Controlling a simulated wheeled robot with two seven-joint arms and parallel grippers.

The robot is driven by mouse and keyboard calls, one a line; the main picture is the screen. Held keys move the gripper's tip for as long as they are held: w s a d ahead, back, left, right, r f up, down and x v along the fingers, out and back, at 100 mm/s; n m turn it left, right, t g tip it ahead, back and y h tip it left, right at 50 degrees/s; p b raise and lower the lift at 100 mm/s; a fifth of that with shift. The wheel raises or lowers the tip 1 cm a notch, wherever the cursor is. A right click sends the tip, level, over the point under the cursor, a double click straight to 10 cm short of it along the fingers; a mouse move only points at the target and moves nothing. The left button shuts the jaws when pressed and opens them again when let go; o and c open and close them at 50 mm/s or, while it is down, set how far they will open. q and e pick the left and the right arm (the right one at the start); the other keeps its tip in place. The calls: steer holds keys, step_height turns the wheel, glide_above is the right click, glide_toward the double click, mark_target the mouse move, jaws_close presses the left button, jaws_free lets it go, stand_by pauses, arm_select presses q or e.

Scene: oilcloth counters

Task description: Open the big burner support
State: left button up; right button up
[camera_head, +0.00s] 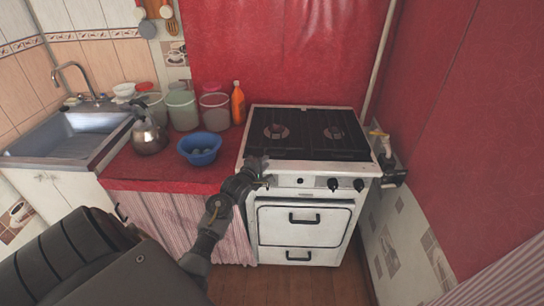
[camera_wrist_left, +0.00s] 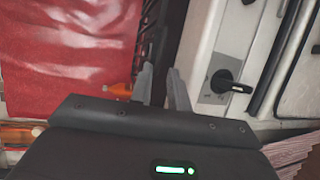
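The stove's big black burner support (camera_head: 308,133) lies flat over the two burners on top of the white stove (camera_head: 303,222). My left gripper (camera_head: 262,167) is at the stove's front left corner, by the near edge of the support. In the left wrist view, the two grey fingers (camera_wrist_left: 160,75) stand a little apart with a narrow gap, and I see nothing held between them. The dark bars of the support (camera_wrist_left: 153,40) show just beyond the fingers. Whether a finger touches the support is unclear. My right gripper is not in view.
Stove knobs (camera_head: 346,184) and an oven handle (camera_head: 304,218) are on the front. Left of the stove, the red counter holds a blue bowl (camera_head: 199,148), kettle (camera_head: 149,136), containers and an orange bottle (camera_head: 238,103). A red wall (camera_head: 440,110) closes the right side.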

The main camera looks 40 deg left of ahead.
mark_target(272, 163)
arm_select(q)
steer(key=x, duration=0.7)
steer(key=shift+c, duration=0.5)
jaws_close()
